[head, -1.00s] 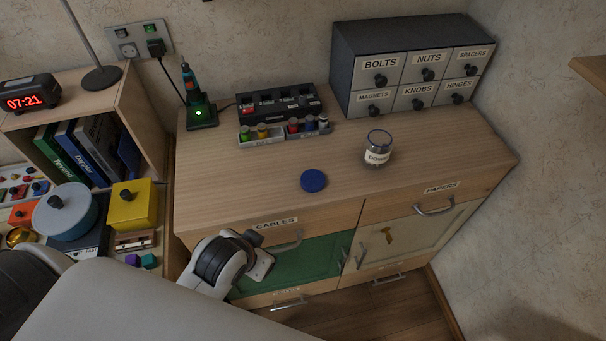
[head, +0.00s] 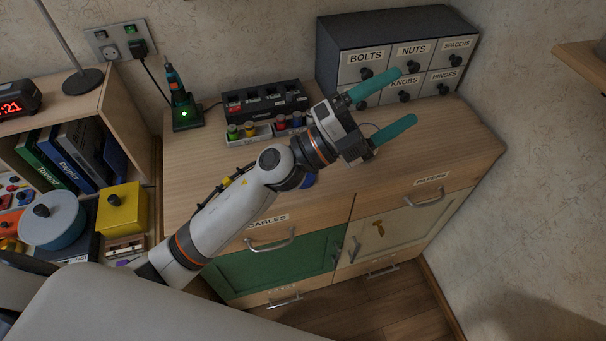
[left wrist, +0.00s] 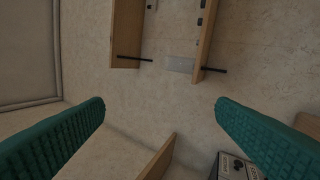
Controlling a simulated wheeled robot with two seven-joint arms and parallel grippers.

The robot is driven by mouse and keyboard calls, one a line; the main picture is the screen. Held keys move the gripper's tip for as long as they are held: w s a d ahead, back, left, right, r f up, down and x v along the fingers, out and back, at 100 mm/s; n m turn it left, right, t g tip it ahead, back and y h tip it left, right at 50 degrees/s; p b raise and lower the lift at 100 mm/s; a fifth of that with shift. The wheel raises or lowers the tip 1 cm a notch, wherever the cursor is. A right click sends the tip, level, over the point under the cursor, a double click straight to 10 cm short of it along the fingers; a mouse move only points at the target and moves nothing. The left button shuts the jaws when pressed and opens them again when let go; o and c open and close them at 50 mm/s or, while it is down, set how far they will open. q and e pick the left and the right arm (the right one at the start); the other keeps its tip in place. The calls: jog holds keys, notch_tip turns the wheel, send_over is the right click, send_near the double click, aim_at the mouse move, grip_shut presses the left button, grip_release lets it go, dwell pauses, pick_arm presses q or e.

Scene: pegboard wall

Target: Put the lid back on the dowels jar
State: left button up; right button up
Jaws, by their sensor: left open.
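The blue lid (head: 309,181) lies on the cabinet top, mostly hidden behind my left arm. The dowels jar is almost wholly hidden behind my left gripper; only a thin arc of its rim (head: 371,127) shows between the fingers. My left gripper (head: 404,99) is open and empty, with its teal fingers spread above the cabinet top and pointing towards the drawer unit. In the left wrist view both fingers (left wrist: 160,115) are wide apart with nothing between them. My right gripper is not in view.
The small drawer unit (head: 395,55) stands at the back, close behind the fingertips in the picture. The cabinet top (head: 450,150) is clear at the right. A wooden shelf (head: 580,62) juts in at right.

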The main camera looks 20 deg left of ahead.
pick_arm(q)
jog(key=s+d+f+m+g, duration=0.3)
jog(key=d+m+g, duration=0.2)
jog(key=m+g, duration=0.45)
notch_tip(320, 180, down, 8)
jog(key=a+m+g+y, duration=0.1)
jog(key=m+g+y, duration=0.35)
jog(key=y, duration=0.25)
jog(key=w+a+f+y, duration=0.2)
jog(key=w+a+y, duration=0.2)
jog(key=a, duration=0.5)
jog(key=w+a+f+y, duration=0.2)
jog(key=w+a+y, duration=0.1)
jog(key=a+y, duration=0.5)
jog(key=shift+w+a+f+t+y, duration=0.15)
jog(key=shift+w+a+t+y, duration=0.2)
jog(key=shift+a, duration=0.75)
notch_tip(320, 180, down, 6)
jog(key=shift+r+p, duration=0.15)
jog(key=shift+p, duration=0.7)
jog(key=shift+d+f, duration=0.1)
jog(key=shift+f, duration=0.5)
